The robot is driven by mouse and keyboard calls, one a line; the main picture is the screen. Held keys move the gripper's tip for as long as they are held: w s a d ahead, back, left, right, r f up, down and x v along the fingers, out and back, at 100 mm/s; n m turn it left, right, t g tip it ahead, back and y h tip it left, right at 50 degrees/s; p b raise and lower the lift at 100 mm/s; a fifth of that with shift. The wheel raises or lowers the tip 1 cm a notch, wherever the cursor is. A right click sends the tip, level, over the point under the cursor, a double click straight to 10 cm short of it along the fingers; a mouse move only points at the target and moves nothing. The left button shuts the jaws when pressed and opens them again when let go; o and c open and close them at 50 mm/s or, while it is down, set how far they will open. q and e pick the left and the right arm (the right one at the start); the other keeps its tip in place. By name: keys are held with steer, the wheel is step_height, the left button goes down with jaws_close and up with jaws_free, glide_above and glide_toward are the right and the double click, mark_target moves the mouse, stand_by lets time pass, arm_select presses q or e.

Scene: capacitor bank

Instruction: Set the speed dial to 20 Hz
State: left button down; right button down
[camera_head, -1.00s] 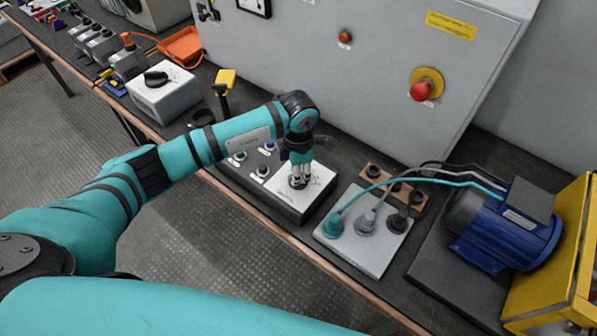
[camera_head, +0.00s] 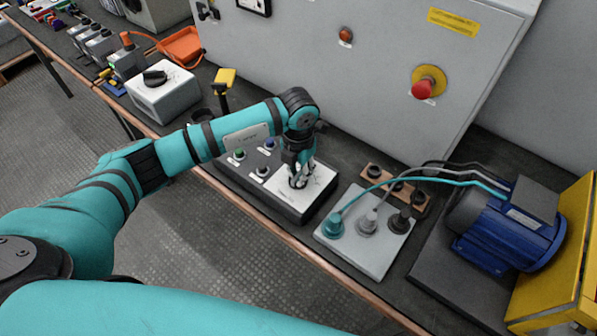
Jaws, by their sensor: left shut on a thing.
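The speed dial (camera_head: 297,182) is a small dark knob on a white plate (camera_head: 315,192) at the right end of a dark control box (camera_head: 284,208). My left gripper (camera_head: 299,180) points down over the plate and is shut on the dial. The fingers cover most of the knob, and its pointer and scale marks are too small to read. A green button (camera_head: 240,154) and other buttons sit on the box left of the plate. My right gripper is not in view.
A grey plate with plugs and cables (camera_head: 370,250) lies right of the box, beside a blue motor (camera_head: 510,228). A grey cabinet with a red emergency button (camera_head: 422,88) stands behind. A white box with a black knob (camera_head: 162,97) is at left.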

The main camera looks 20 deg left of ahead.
mark_target(298, 174)
arm_select(q)
steer(key=shift+n, duration=0.6)
steer(key=c, duration=1.4)
jaws_free()
steer(key=shift+o, duration=0.2)
step_height(298, 174, up, 12)
